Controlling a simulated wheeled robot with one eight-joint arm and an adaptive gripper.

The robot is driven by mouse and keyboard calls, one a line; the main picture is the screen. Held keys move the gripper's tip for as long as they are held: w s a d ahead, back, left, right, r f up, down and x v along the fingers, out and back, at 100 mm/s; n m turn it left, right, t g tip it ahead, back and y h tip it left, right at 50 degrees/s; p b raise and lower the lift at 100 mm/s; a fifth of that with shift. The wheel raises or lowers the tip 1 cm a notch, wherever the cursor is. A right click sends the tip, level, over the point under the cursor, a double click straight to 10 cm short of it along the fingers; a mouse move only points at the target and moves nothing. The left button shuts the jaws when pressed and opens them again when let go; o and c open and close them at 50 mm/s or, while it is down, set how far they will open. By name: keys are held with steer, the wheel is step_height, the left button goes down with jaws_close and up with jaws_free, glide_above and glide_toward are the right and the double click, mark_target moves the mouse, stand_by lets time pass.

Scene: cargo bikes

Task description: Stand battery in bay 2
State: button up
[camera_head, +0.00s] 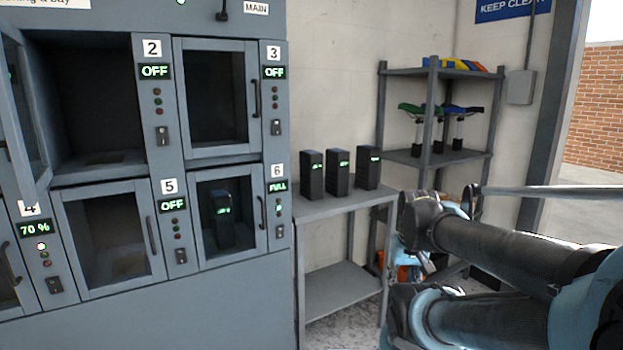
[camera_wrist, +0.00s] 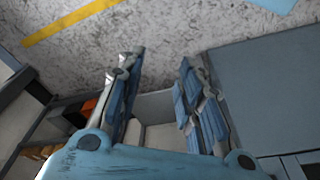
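Bay 2 (camera_head: 100,105) is at the upper left of the cabinet in the head view. Its glass door (camera_head: 24,105) is swung open to the left, its display reads OFF, and no battery shows inside. Three dark batteries with green lights stand upright in a row on a small grey table: the left one (camera_head: 312,175), the middle one (camera_head: 338,173) and the right one (camera_head: 368,168). In the wrist view my gripper (camera_wrist: 160,80) is open and empty, its fingers apart above the floor. In the head view my arm is at the right, away from the batteries; its fingertips are not clear there.
The grey table (camera_head: 335,206) stands right of the cabinet. Bay 3 (camera_head: 215,95) and bay 5 (camera_head: 108,235) have shut doors. Bay 6 (camera_head: 228,215) is shut with a battery inside, display FULL. A rack (camera_head: 435,72) holding saddles stands behind my arm.

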mark_target(311, 152)
steer(key=o, duration=1.1)
steer(key=shift+w+a+r+n+t+y, duration=0.3)
steer(key=shift+a+r+y, duration=0.1)
steer(key=shift+a+r, duration=0.35)
steer(key=w+a+r+n+t+y, duration=0.25)
steer(key=w+a+r, duration=0.35)
steer(key=w, duration=0.4)
steer(key=w+a+r+n+t+y, duration=0.2)
steer(key=w+a+r+t+y, duration=0.15)
steer(key=w+a+r, duration=0.5)
steer(key=w+a+r+n+t+y, duration=0.25)
steer(key=w+r+y, duration=0.2)
steer(key=w, duration=0.65)
steer(key=w+a+r+t, duration=0.1)
steer(key=w+a, duration=0.1)
steer(key=w, duration=0.4)
steer(key=w+a+r+t+h, duration=0.1)
steer(key=w+a, duration=0.1)
steer(key=w, duration=0.4)
steer(key=w+a+r+m+t, duration=0.1)
steer(key=w+a, duration=0.1)
steer(key=w, duration=0.4)
steer(key=shift+w+a+r+t, duration=0.1)
steer(key=shift+w+a+t, duration=0.1)
steer(key=shift+t, duration=0.15)
steer(key=shift+x, duration=2.55)
